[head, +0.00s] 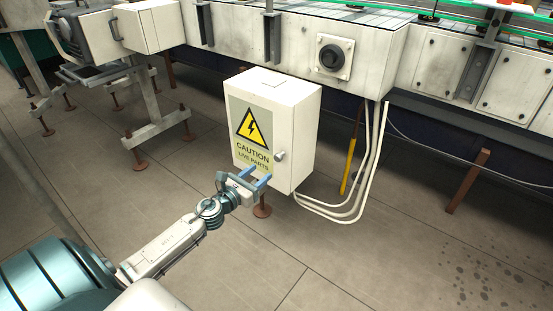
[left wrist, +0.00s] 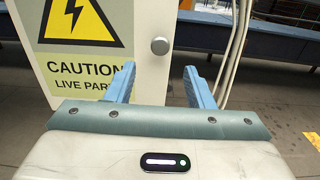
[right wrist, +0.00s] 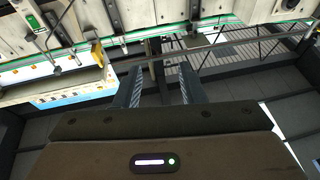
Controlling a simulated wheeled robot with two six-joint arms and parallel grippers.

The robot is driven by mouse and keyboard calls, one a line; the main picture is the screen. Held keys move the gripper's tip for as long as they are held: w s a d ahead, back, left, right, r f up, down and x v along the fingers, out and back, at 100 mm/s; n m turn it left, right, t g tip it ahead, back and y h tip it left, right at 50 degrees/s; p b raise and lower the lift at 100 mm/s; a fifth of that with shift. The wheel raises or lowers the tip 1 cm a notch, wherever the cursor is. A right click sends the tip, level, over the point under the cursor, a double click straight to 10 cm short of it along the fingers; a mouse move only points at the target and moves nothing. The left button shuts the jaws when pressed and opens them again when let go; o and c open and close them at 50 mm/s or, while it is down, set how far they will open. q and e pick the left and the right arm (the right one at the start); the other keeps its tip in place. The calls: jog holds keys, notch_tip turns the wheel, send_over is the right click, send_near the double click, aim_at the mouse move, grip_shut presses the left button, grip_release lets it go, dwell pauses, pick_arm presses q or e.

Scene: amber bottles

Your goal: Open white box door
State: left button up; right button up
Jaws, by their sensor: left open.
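The white box (head: 301,130) stands below the conveyor frame with its door (head: 236,112) closed. The door carries a yellow caution label (head: 251,132) and a round grey knob (head: 280,156) near its right edge. My left gripper (head: 257,176) is open, in front of the door's lower part and below the knob. In the left wrist view the knob (left wrist: 160,46) is ahead of and between the open blue fingers (left wrist: 159,80), not touched by them. My right gripper (right wrist: 161,82) is open and empty in the right wrist view, away from the box.
White cables (head: 366,170) and a yellow-sleeved post (head: 348,166) are right of the box. The conveyor frame with a black rotary switch (head: 331,57) is above and behind it. The tiled floor (head: 230,255) in front is clear. A support leg (head: 468,180) stands at right.

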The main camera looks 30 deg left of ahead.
aim_at(276, 159)
pick_arm(q)
jog(key=w, duration=0.2)
jog(key=w+p, duration=0.1)
jog(key=w, duration=0.2)
jog(key=w+p, duration=0.1)
jog(key=w, duration=0.1)
jog(key=shift+w+d, duration=0.3)
jog(key=shift+w, duration=0.1)
jog(key=shift+w+d+p, duration=0.1)
jog(key=shift+w+p, duration=0.2)
jog(key=shift+w, duration=0.25)
pick_arm(e)
jog(key=s+a+f+g, duration=0.1)
jog(key=s+f+g, duration=0.2)
jog(key=f+g, duration=0.2)
jog(key=s+f+g, duration=0.4)
jog(key=f+g, duration=0.1)
jog(key=f, duration=0.5)
jog(key=shift+s+a+f+m, duration=0.15)
jog(key=shift+a+f+m, duration=0.05)
jog(key=shift+a+m, duration=0.15)
pick_arm(q)
grip_shut()
